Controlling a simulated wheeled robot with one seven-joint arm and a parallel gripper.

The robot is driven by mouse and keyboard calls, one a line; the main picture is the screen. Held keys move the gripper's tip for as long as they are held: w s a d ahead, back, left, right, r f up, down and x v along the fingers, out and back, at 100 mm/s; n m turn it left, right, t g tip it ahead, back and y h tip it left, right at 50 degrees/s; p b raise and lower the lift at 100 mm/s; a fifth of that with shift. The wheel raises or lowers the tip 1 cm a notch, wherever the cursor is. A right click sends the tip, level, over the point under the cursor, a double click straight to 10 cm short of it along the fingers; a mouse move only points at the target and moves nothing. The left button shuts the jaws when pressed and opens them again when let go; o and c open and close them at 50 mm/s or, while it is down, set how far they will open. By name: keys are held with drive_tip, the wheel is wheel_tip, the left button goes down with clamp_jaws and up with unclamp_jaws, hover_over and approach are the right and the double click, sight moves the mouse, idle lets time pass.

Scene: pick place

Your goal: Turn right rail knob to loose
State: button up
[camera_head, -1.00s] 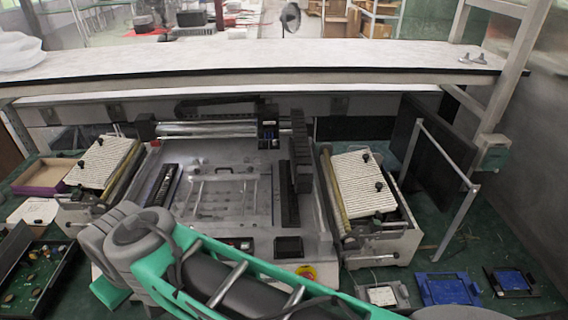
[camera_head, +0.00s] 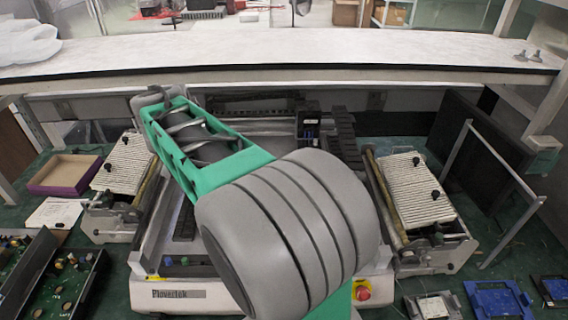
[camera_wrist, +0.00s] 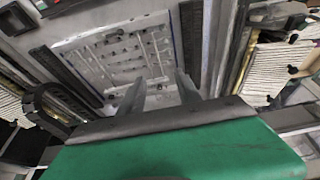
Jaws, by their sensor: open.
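The right rail unit shows in the head view as a white ribbed plate (camera_head: 412,192) beside a brass-coloured rail. Small black knobs stand on it, one near the top (camera_head: 416,161) and one near its right edge (camera_head: 435,195). I cannot tell which is the right rail knob or how it is turned.
My arm covers much of the machine's middle in the head view. A white shelf (camera_head: 280,50) spans the back above the machine. A red button (camera_head: 362,293) is at the machine's front. A metal frame (camera_head: 487,190) stands right.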

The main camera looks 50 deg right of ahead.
drive_tip(key=w+d+f+m+g+h+p, duration=0.1)
drive_tip(key=d+f+m+g, duration=0.15)
drive_tip(key=d+m, duration=0.6)
drive_tip(key=d+f+m+g, duration=0.1)
drive_tip(key=d+f+m, duration=0.25)
drive_tip(key=d, duration=0.95)
drive_tip(key=s+d+f+m, duration=0.1)
drive_tip(key=d+f, duration=0.1)
drive_tip(key=f, duration=0.1)
drive_tip(key=s+d+f+m+g+p, duration=0.1)
drive_tip(key=s+d+f, duration=0.1)
drive_tip(key=d+f, duration=0.1)
drive_tip(key=s+d+f+m, duration=0.1)
drive_tip(key=d+f, duration=0.2)
drive_tip(key=f, duration=0.1)
drive_tip(key=shift+s+d+f+g, duration=0.1)
drive_tip(key=shift+s+d+g, duration=0.1)
drive_tip(key=shift+g, duration=0.15)
drive_tip(key=shift+d+f, duration=0.1)
drive_tip(key=shift+f, duration=0.35)
clamp_jaws()
